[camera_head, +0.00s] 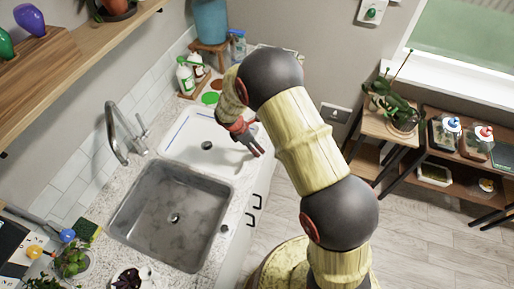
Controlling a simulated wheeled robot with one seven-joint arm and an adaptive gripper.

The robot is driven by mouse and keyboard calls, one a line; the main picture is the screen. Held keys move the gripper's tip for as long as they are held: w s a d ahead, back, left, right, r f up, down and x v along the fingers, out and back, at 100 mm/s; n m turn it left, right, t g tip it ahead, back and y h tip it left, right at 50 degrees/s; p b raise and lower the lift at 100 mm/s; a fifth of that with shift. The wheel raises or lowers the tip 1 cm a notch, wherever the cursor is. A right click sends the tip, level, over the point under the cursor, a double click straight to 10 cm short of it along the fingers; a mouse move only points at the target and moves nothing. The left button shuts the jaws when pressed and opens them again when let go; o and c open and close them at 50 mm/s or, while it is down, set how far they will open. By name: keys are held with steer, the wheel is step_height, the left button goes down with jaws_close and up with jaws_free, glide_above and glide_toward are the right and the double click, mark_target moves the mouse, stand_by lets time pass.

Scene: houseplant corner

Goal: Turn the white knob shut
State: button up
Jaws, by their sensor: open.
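I cannot make out a white knob in this view. A white plate with a green knob (371,13) is on the wall at the top right. My gripper (257,146) is open, with no object visible between its fingers. It hangs over the right side of the white basin (180,150), near the counter's front edge. My arm hides part of the middle of the scene.
A steel sink (172,218) and a tap (118,135) are left of my arm. Bottles (186,76) stand behind the basin. A wooden shelf (60,70) overhangs the left. A plant rack (455,150) stands right, with clear floor (430,240) before it.

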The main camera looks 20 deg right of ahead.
steer(key=shift+x, duration=0.85)
steer(key=shift+c, duration=1.4)
steer(key=c, duration=0.7)
jaws_close()
